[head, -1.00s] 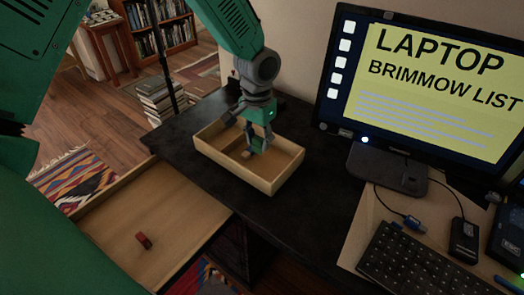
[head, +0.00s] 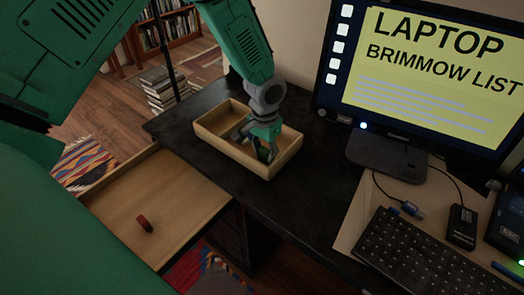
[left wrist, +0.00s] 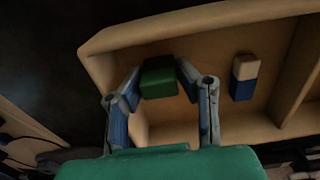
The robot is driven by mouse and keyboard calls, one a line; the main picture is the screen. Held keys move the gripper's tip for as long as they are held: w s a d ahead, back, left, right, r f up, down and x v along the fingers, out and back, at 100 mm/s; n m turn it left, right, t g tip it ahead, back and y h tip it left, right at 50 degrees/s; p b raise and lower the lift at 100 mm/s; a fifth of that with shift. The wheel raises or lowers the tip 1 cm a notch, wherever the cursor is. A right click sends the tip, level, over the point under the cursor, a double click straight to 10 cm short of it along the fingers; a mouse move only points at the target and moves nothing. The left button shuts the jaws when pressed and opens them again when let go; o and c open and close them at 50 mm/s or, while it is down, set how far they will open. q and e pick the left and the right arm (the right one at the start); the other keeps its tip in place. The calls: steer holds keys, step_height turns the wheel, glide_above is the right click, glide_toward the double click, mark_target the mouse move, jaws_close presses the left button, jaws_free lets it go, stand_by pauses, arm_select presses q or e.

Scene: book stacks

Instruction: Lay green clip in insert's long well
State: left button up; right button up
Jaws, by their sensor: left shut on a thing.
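The insert (head: 284,163) is a light wooden tray with compartments on the dark desk. In the left wrist view its wall (left wrist: 130,40) and a divider (left wrist: 300,88) show. My left gripper (head: 264,154) points down into the insert's near right part. In the left wrist view its two blue-grey fingers are shut on the green clip (left wrist: 158,79), a small green block. The clip is over a compartment that also holds a blue and white block (left wrist: 244,78). I cannot tell whether the clip touches the floor. My right gripper is not in view.
An open wooden drawer (head: 180,200) at the lower left holds a small red object (head: 144,223). The dark desktop (head: 310,205) in front of the insert is clear.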

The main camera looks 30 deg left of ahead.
mark_target(267, 150)
arm_select(q)
steer(key=shift+d+f, duration=0.2)
steer(key=shift+d, duration=0.4)
steer(key=shift+f, duration=0.1)
steer(key=o, duration=0.9)
steer(key=shift+a, duration=0.35)
steer(key=shift+a+f, duration=0.25)
steer(key=shift+a, duration=0.7)
steer(key=r, duration=0.2)
steer(key=d+r, duration=0.1)
steer(key=r, duration=0.1)
steer(key=d+r, duration=0.1)
steer(key=r, duration=0.1)
steer(key=shift+d+p, duration=0.1)
steer(key=shift+p, duration=0.2)
steer(key=r, duration=0.2)
steer(key=a+r, duration=0.1)
steer(key=r, duration=0.3)
steer(key=shift+a, duration=0.35)
steer(key=shift+d+r, duration=0.6)
steer(key=shift+r, duration=0.1)
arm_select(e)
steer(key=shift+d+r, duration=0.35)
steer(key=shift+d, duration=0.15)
